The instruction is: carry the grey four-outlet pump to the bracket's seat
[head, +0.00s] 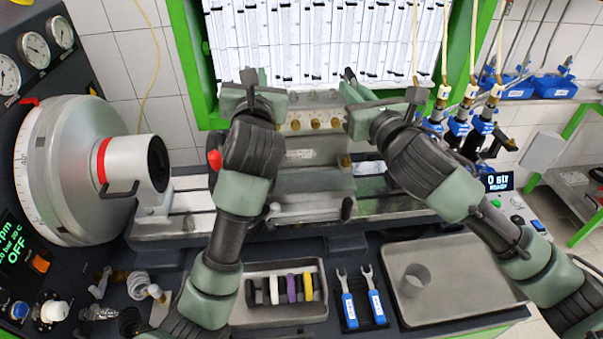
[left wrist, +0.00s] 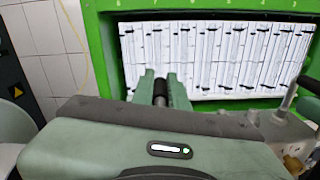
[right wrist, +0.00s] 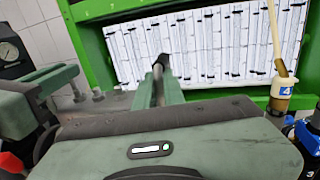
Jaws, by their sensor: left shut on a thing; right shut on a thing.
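The grey pump (head: 312,144) is in the middle of the head view, with a row of brass outlets (head: 315,124) on its near face. My left gripper (head: 254,78) is shut on its left end and my right gripper (head: 357,88) is shut on its right end. Part of the pump shows at the right edge of the left wrist view (left wrist: 284,128) and at the left in the right wrist view (right wrist: 98,100). A grey metal block (head: 310,182), seemingly the bracket, is directly below the pump. The seat is hidden, and I cannot tell whether pump and bracket touch.
A large round drive unit (head: 75,165) stands at the left. A green frame with glass tubes (head: 330,40) is behind. Hoses with brass ends (head: 470,92) hang at the right. In front lie a tray of coloured rings (head: 285,315), blue-handled wrenches (head: 362,305) and a steel tray (head: 460,275).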

